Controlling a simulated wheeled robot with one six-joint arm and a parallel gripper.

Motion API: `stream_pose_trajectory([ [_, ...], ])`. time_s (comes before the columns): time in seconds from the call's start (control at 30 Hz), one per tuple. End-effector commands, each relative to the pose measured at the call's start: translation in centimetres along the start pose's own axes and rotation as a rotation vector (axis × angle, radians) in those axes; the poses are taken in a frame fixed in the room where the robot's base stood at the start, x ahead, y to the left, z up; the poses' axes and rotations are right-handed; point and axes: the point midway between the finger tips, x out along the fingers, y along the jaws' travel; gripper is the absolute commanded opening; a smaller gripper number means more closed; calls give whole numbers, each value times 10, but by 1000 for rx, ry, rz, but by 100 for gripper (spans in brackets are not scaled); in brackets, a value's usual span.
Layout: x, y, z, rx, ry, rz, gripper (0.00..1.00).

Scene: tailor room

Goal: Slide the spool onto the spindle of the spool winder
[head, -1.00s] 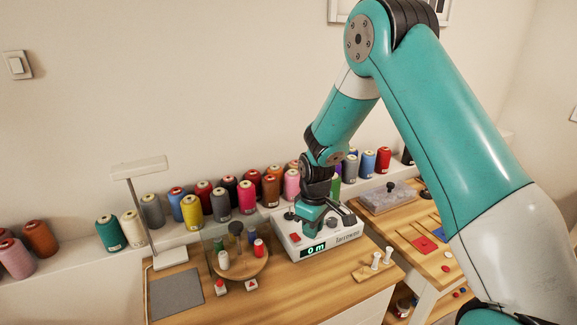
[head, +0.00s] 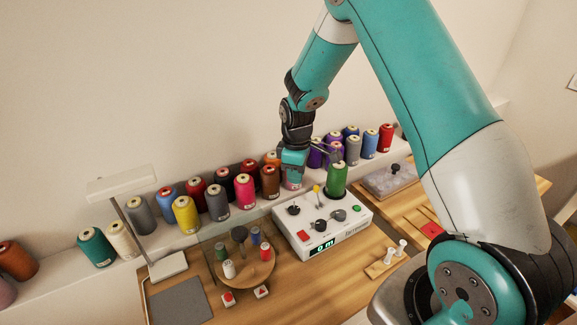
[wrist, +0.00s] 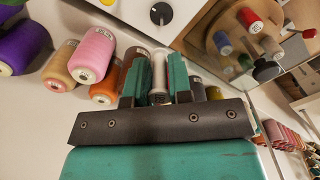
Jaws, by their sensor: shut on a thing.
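My gripper (head: 292,172) is at the back of the table, above and behind the white spool winder (head: 350,232), near the cone shelf. In the wrist view its two teal fingers (wrist: 157,84) are shut on a small pale spool (wrist: 158,72), whose end with a dark hole shows. The head view does not show the spool clearly. The winder has dark knobs, a red button, a green button, a lit display and a yellow-tipped upright piece (head: 317,189). I cannot tell for sure which part is the spindle. The gripper is apart from the winder.
Thread cones line the back shelf, with a green cone (head: 337,178) just behind the winder. A round wooden stand (head: 262,276) with small spools is left of it. A lamp (head: 165,262) stands at left.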

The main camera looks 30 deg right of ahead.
Motion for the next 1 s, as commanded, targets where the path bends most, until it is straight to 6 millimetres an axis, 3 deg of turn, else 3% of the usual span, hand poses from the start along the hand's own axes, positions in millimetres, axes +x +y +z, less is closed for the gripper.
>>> stream_pose_trajectory([
  [1.0, 44, -2, -3, -5, 0, 0, 0],
])
